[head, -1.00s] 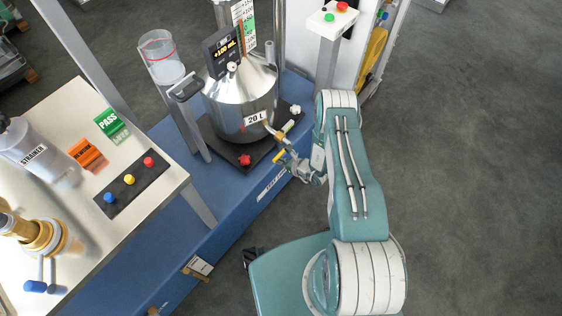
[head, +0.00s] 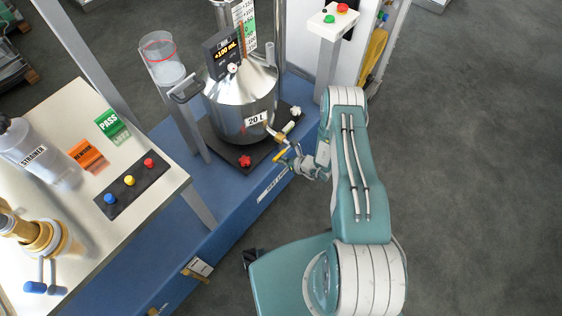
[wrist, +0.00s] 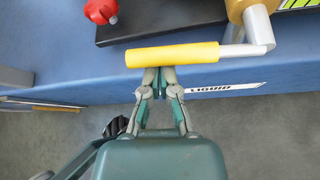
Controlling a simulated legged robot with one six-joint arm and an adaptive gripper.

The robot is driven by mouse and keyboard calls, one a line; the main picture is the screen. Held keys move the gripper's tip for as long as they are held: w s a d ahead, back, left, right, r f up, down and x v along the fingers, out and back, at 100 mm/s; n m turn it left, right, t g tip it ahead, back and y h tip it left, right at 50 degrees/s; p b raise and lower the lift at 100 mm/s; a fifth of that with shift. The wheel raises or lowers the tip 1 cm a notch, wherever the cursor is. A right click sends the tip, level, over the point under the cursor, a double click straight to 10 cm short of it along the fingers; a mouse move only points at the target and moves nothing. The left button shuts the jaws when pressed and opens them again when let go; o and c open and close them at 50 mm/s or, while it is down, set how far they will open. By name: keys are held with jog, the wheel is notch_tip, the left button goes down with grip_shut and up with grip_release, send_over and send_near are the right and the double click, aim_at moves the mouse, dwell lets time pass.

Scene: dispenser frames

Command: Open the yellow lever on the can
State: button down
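The steel can (head: 240,105) with a 20 L label stands on a black plate. The yellow lever (head: 281,155) hangs at the outlet on its lower right side. In the wrist view the yellow lever (wrist: 172,54) lies nearly level, joined at its right end to a grey bent rod and a brass fitting (wrist: 240,10). My gripper (head: 292,161) is beside the lever in the head view. In the wrist view my gripper (wrist: 159,75) has its fingertips together at the lever's lower edge, left of its middle. I cannot tell whether they touch it.
A red knob (head: 245,161) and a white knob (head: 295,111) sit at the plate's corners. The blue base (head: 215,240) runs below the can. A white table (head: 150,215) with buttons stands at left. Grey floor is free at right.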

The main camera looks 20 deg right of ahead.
aim_at(285, 150)
jog(key=r+m+y, duration=0.1)
jog(key=w+d+r+m+g+y, duration=0.1)
jog(key=r+m, duration=0.1)
jog(key=d+r+m+y, duration=0.1)
jog(key=r+y, duration=0.1)
jog(key=shift+w+r+m+g, duration=0.1)
jog(key=shift+w+m+g, duration=0.1)
jog(key=shift+m+g, duration=0.15)
jog(key=shift+w+d+r+m+y, duration=0.6)
jog(key=shift+d+m, duration=0.1)
jog(key=shift+d, duration=0.1)
jog(key=shift+w+d+r+m+y, duration=0.5)
jog(key=shift+w+d+r+m, duration=0.15)
jog(key=shift+d, duration=0.1)
